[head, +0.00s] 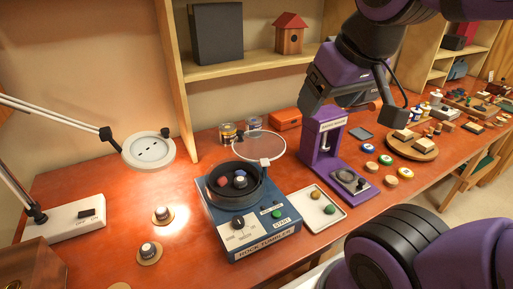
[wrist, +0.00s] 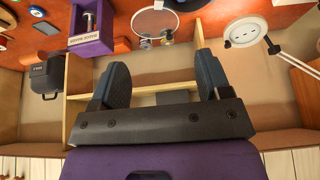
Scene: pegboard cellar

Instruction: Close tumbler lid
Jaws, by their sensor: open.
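The blue rock tumbler (head: 262,232) stands on the wooden bench in the head view, with a dial and a green start button on its front. Its round dark drum (head: 222,196) is open and holds a few coloured pieces. The clear round lid (head: 258,146) is raised, tilted up behind and to the right of the drum, with a pale tab on its rim. Part of the lid also shows at the top of the wrist view (wrist: 186,5). My gripper (wrist: 160,72) is open and empty, its dark fingers apart. It is not touching the lid.
A purple machine (head: 326,148) stands right of the tumbler, and a white tray (head: 318,208) lies beside it. Several tins (head: 229,133) stand behind the lid. A lamp (head: 148,149) hangs over the left bench. A shelf (head: 240,66) is above the back.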

